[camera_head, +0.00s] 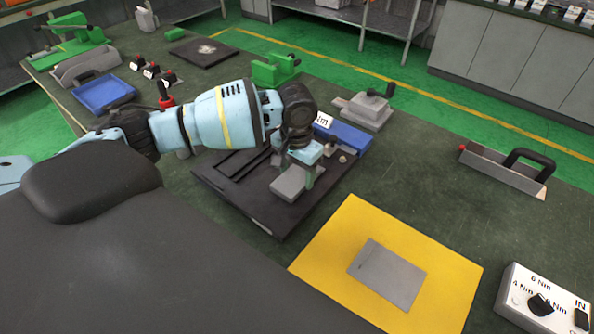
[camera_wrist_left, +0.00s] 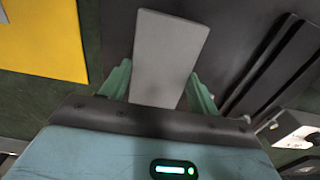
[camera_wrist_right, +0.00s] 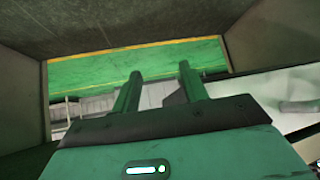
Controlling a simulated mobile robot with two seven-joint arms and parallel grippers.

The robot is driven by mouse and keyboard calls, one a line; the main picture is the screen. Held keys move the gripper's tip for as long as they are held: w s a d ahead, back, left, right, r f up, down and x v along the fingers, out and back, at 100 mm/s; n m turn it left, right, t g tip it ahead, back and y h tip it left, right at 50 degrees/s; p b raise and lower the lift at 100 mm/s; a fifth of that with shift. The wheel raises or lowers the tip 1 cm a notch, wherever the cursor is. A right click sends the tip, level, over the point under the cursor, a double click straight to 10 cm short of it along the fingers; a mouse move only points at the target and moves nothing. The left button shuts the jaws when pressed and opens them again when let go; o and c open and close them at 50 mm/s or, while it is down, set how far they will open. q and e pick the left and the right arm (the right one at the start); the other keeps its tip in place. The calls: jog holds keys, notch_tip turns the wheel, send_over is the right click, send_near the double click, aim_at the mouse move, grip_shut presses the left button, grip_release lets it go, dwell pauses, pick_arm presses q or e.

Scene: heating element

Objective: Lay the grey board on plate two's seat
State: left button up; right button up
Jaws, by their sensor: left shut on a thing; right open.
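My left gripper (camera_head: 304,172) is shut on a grey board (camera_head: 289,187), holding it over a black plate (camera_head: 240,205) with raised bars. The board also shows between the fingers in the left wrist view (camera_wrist_left: 168,50). I cannot tell whether it touches the black plate. Another flat grey piece (camera_head: 387,275) lies on a yellow mat (camera_head: 330,254) in front and to the right. No marking shows which seat is plate two's. My right gripper (camera_wrist_right: 160,85) is open and empty in the right wrist view, and is outside the head view.
A blue block (camera_head: 345,137) with a white label stands just behind the black plate. A grey clamp (camera_head: 364,110) is farther back. A grey tray with a black handle (camera_head: 502,170) and a dial box (camera_head: 543,303) are at right. The green tabletop between them is clear.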

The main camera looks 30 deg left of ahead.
aim_at(297, 176)
pick_arm(q)
jog(key=o, duration=1)
notch_tip(297, 176, up, 12)
jog(key=shift+r+p, duration=0.1)
jog(key=shift+p, duration=0.5)
